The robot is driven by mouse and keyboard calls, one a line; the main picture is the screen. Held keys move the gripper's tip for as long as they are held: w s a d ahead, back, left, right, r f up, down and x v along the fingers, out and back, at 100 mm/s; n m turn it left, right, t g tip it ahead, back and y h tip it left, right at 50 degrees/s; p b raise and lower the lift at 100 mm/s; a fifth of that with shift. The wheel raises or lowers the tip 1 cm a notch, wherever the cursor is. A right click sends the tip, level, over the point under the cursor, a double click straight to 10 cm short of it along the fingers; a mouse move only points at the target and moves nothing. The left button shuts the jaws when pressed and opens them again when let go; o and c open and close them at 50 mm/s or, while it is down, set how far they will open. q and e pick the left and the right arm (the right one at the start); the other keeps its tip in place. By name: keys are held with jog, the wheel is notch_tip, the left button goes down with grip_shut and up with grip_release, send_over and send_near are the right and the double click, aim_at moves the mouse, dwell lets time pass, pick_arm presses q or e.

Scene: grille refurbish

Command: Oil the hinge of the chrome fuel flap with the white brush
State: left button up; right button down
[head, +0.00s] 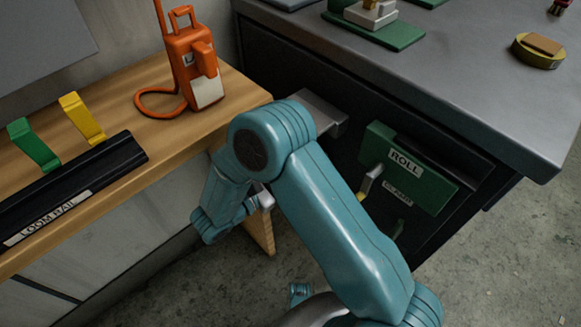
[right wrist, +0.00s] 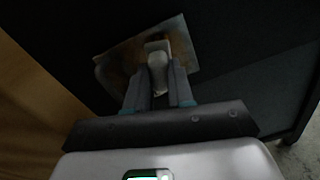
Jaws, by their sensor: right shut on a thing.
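My right gripper (right wrist: 160,82) is shut on a pale, rounded thing, which looks like the white brush (right wrist: 158,64). In the right wrist view the brush's far end lies in front of a shiny plate with brownish reflections, apparently the chrome fuel flap (right wrist: 118,68), on a dark panel. I cannot tell whether they touch, and the hinge is not clear. In the head view a grey metal piece (head: 327,112), perhaps the flap, sticks out from the dark bench side, partly behind my right arm. My right fingertips are hidden there.
A wooden bench (head: 215,130) at left holds an orange can-like device (head: 193,65), a black "LOOM RAIL" (head: 75,185), and green (head: 34,144) and yellow (head: 82,118) clips. The dark bench (head: 470,75) at right has a green "ROLL" holder (head: 405,165) on its side.

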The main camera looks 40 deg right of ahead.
pick_arm(q)
jog(key=shift+w+a+f, duration=0.1)
jog(key=shift+f, duration=0.2)
pick_arm(e)
jog(key=w+a+t, duration=0.1)
jog(key=a, duration=0.5)
jog(key=shift+w, duration=0.2)
jog(key=a, duration=0.3)
jog(key=shift+s, duration=0.2)
dwell(1.1)
jog(key=d+f, duration=0.1)
jog(key=d, duration=0.6)
jog(key=shift+w+f, duration=0.15)
jog(key=shift+w, duration=0.15)
pick_arm(q)
jog(key=shift+r, duration=0.1)
pick_arm(e)
jog(key=shift+d, duration=0.75)
